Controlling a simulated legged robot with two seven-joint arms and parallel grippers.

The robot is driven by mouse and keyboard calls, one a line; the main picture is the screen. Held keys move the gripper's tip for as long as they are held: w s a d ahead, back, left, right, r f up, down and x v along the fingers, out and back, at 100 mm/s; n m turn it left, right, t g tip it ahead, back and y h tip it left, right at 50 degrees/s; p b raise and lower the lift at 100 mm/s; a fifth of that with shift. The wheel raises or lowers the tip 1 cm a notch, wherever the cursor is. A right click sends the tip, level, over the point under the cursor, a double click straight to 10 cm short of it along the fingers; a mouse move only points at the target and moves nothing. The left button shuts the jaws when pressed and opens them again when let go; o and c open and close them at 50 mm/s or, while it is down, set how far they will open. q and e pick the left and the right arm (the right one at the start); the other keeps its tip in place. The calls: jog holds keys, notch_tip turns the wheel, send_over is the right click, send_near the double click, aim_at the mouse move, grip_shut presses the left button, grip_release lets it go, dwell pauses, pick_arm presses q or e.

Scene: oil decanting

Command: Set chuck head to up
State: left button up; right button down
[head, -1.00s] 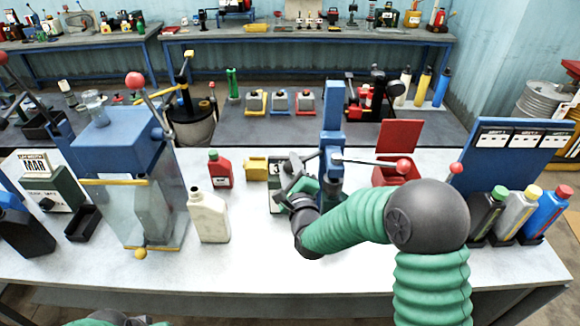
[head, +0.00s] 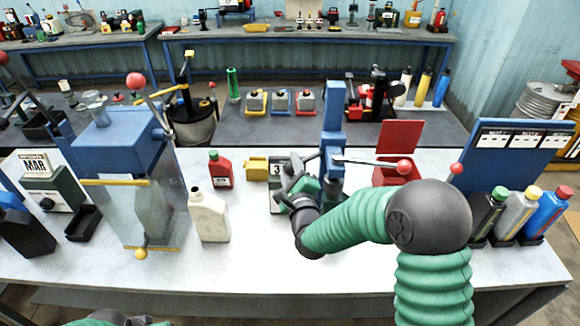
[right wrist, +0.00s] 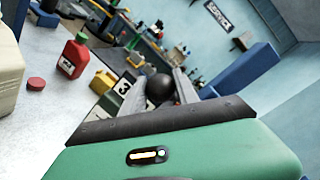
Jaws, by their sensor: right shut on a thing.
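The blue upright press (head: 333,112) stands on the white bench, with a lever ending in a red knob (head: 403,166) reaching to the right. My right gripper (head: 292,172) is at the left side of the press, low on its column, and covers much of that part. In the right wrist view a black ball (right wrist: 160,88) shows at the grey fingers, and the gripper is shut on it. The chuck head itself I cannot make out clearly; my gripper hides that area. Of my left arm only a green piece shows at the bottom edge; its gripper is out of view.
A cream bottle (head: 209,215), a red bottle (head: 220,170) and a yellow can (head: 256,168) stand left of the press. A blue machine with clear walls (head: 115,140) is further left. A red box (head: 395,172) and several bottles by a blue board (head: 510,160) are right.

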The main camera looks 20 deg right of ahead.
notch_tip(320, 180, up, 11)
jog(key=p, duration=0.3)
jog(key=shift+w+d+f, duration=0.1)
jog(key=shift+r, duration=0.4)
jog(key=c, duration=1.1)
grip_release()
jog(key=shift+o, duration=0.8)
jog(key=shift+f, duration=0.2)
